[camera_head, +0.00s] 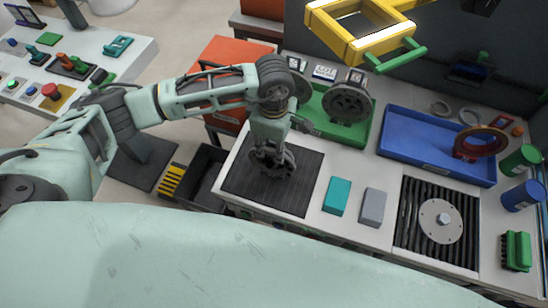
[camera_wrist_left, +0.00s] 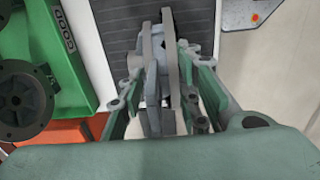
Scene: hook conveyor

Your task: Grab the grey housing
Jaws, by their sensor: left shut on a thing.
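My left gripper (camera_head: 270,160) points down over a black ribbed mat (camera_head: 302,195) on the table. It is shut on a dark grey housing (camera_head: 278,170), a round part that the fingers partly cover. In the left wrist view the grey housing (camera_wrist_left: 153,70) shows edge-on between the fingers, over the dark mat. I cannot tell whether it still touches the mat. Another dark grey round housing (camera_head: 348,102) is in the green tray (camera_head: 364,131), right of the gripper; it also shows in the left wrist view (camera_wrist_left: 18,95). My right gripper is not in view.
A yellow hanging frame (camera_head: 345,40) with a green bar is above the back of the table. A blue tray (camera_head: 400,150) holds a ring part. Teal (camera_head: 337,196) and grey (camera_head: 373,207) blocks lie right of the mat. A dark bin (camera_head: 205,170) stands left of the table.

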